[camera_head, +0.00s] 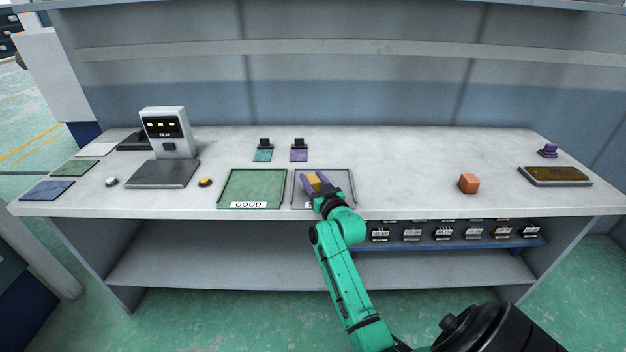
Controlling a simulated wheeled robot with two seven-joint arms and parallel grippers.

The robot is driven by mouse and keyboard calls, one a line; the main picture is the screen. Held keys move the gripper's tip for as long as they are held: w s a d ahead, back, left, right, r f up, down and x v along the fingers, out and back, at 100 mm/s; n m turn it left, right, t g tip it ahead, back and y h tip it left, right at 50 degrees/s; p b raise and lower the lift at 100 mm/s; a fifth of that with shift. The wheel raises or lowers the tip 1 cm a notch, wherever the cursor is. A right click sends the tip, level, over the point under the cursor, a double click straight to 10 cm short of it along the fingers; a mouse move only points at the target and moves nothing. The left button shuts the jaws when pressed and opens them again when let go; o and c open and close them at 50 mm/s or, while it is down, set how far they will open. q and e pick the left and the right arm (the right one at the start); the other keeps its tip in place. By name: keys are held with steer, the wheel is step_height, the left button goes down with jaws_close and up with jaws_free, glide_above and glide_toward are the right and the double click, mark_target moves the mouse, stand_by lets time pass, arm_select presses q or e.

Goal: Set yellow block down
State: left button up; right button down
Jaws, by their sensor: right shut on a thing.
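The yellow block (314,181) is between the fingers of my right gripper (315,184). The gripper is shut on the block and is over the grey tray (345,174) in the middle of the bench. The purple fingers stand on either side of the block. I cannot tell whether the block touches the tray floor. My gripper and wrist hide most of the tray's front label. My left gripper is not in view.
A green tray (254,184) marked GOOD is just left of the grey tray. A FILM device (167,134) stands at the left. Teal (263,154) and purple (299,154) pieces stand behind the trays.

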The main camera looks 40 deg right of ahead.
steer(key=shift+c, duration=1.6)
jaws_free()
steer(key=shift+f, duration=0.1)
